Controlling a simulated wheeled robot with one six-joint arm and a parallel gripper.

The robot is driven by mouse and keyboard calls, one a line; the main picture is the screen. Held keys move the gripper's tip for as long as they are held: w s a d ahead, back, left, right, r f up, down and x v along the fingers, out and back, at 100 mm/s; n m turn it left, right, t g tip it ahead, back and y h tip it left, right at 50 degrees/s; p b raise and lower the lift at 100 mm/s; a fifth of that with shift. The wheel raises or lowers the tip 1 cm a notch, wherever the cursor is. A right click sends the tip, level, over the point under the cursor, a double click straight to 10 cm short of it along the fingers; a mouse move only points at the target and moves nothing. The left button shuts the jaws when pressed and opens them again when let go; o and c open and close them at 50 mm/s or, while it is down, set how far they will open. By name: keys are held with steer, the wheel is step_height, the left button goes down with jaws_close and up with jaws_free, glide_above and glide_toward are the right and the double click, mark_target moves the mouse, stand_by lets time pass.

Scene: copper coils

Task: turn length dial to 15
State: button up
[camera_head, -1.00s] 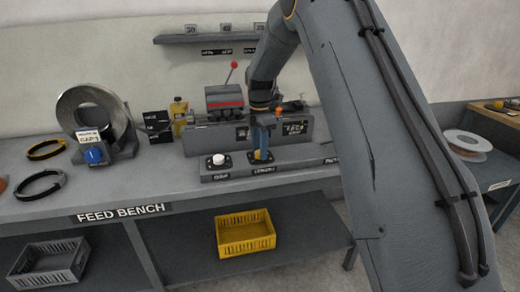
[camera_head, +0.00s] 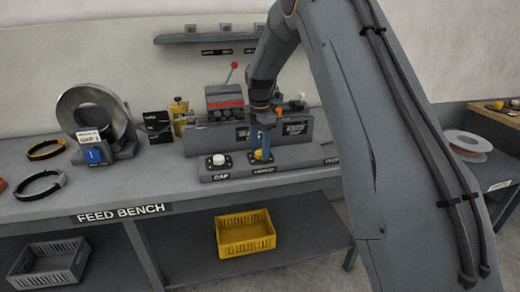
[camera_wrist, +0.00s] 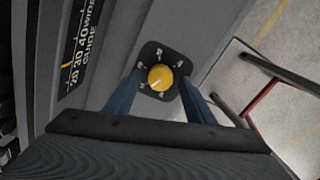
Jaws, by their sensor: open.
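The length dial is a round yellow knob (camera_wrist: 160,77) on a black square plate with small pale marks, too small to read. A pale pointer line shows on the knob. In the head view the yellow knob (camera_head: 259,155) sits on the grey sloped panel above a label too blurred to read now. My gripper (camera_head: 261,153) points down over it with blue fingers. In the wrist view my gripper (camera_wrist: 160,84) is open, one finger on each side of the knob, with visible gaps. I cannot tell how far the fingertips reach down beside it.
A white cap button (camera_head: 218,159) stands just left of the dial on the same panel. A grey guide rail (camera_head: 215,137) runs behind it, with a red-knobbed lever (camera_head: 234,67) further back. A coil with a blue knob (camera_head: 94,156) stands at left. The bench front is clear.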

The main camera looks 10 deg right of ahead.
mark_target(260, 152)
step_height(260, 152, up, 8)
steer(key=shift+f+b, duration=0.25)
steer(key=shift+b, duration=0.55)
steer(key=s+f+m, duration=0.3)
steer(key=s+m, duration=0.4)
steer(key=s, duration=0.5)
steer(key=s+f+m, duration=0.2)
steer(key=s+m, duration=0.5)
steer(key=s, duration=0.5)
steer(key=s+f+m, duration=0.3)
steer(key=s+m, duration=0.4)
steer(key=s, duration=0.4)
steer(key=shift+s+f+m+t, duration=0.3)
steer(key=shift+s+f+m, duration=0.05)
steer(key=shift+s+m, duration=0.05)
